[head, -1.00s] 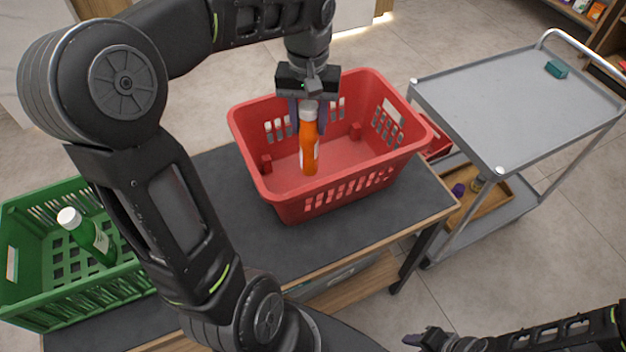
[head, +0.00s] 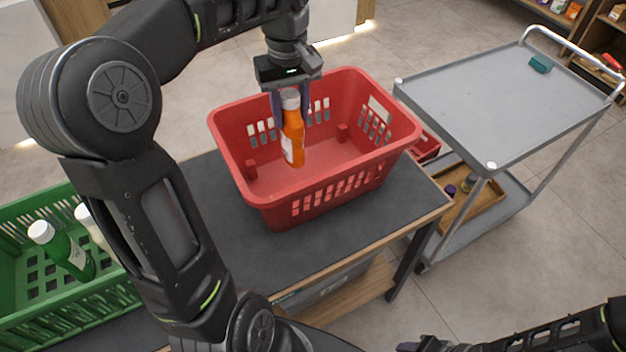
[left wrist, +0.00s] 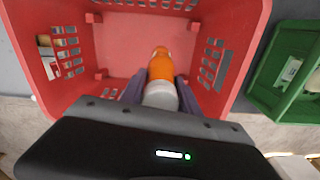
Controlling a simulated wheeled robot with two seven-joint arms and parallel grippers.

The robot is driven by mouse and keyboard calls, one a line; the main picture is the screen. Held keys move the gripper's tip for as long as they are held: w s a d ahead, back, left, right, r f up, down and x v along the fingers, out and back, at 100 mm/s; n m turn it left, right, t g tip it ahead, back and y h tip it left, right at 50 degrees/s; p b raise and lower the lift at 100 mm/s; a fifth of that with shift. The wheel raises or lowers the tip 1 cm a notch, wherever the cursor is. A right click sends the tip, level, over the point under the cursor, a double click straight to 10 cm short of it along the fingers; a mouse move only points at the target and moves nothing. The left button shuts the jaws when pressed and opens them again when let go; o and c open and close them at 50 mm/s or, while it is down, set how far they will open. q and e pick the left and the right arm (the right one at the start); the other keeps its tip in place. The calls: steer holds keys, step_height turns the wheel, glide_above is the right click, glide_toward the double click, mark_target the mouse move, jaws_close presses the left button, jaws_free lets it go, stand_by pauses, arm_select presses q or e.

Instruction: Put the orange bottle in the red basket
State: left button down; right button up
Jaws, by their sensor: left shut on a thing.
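The orange bottle (head: 292,135) has a white cap and hangs nearly upright, slightly tilted, over the red basket (head: 318,190). My left gripper (head: 290,103) is shut on the bottle near its cap. In the left wrist view the bottle (left wrist: 161,69) sits between the fingers of my left gripper (left wrist: 150,92), with the floor of the red basket (left wrist: 130,40) beyond it. Whether the bottle's lower end touches the basket floor is hard to tell. My right gripper (head: 425,344) is at the bottom edge of the head view, only partly seen.
A green basket (head: 30,215) with a green bottle (head: 62,250) and a second white-capped bottle stands at the left of the dark counter (head: 290,255). A grey cart (head: 490,100) with a small teal object (head: 540,64) stands right. My left arm covers part of the counter.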

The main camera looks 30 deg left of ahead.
mark_target(293, 148)
arm_select(q)
step_height(293, 148, down, 6)
steer(key=shift+f, duration=0.1)
stand_by(0.4)
steer(key=shift+f, duration=1.9)
steer(key=shift+f, duration=0.15)
steer(key=c, duration=0.9)
jaws_free()
